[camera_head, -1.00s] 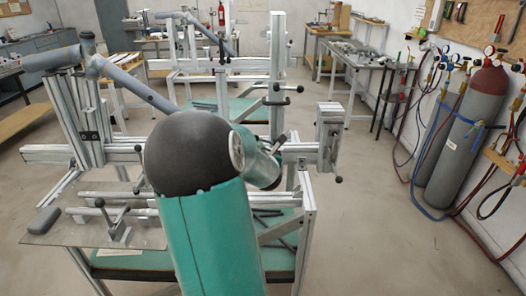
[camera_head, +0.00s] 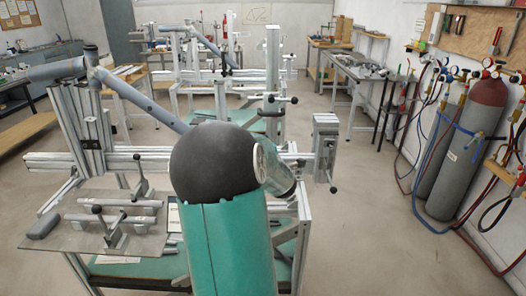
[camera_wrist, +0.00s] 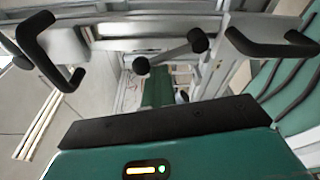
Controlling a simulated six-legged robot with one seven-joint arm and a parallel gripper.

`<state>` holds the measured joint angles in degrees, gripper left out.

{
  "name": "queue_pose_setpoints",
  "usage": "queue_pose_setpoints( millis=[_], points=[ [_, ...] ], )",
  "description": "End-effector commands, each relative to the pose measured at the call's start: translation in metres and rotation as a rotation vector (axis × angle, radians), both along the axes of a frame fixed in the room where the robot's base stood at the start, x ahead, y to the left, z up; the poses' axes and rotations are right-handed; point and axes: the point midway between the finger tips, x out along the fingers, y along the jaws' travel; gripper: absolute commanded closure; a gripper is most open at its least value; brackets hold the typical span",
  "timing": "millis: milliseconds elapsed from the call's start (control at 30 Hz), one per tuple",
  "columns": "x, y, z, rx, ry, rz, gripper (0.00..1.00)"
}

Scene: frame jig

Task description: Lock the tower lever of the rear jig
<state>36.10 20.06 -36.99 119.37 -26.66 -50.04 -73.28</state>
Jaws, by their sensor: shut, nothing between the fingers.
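The rear jig (camera_head: 205,76) stands behind the nearer jig in the head view, with a tall aluminium tower post (camera_head: 272,60). A lever with black knobs (camera_head: 282,99) sticks out across this post. My arm's dark joint and green link stand in the middle foreground, and they hide my gripper in the head view. In the wrist view, my gripper (camera_wrist: 165,122) shows as a dark bar across a green body. It is shut and empty. A grey lever with two black knobs (camera_wrist: 170,53) lies beyond it, apart from it; I cannot tell which jig it belongs to.
The nearer jig (camera_head: 60,160) spans the foreground, with a clamp plate (camera_head: 75,235) at left and an end block (camera_head: 325,145) at right. Dark hooked shapes (camera_wrist: 272,46) flank the wrist view; I cannot tell what they are. Gas cylinders (camera_head: 440,165) line the right wall.

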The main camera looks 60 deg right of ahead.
Motion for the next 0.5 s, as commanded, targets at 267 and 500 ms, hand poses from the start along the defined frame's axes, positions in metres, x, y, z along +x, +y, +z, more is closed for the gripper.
queue_pose_setpoints(
  millis=[267,500],
  points=[
    [-0.007,-0.006,0.008,0.020,-0.063,-0.002,1.00],
    [-0.011,-0.008,0.008,0.020,-0.062,-0.005,1.00]
  ],
)
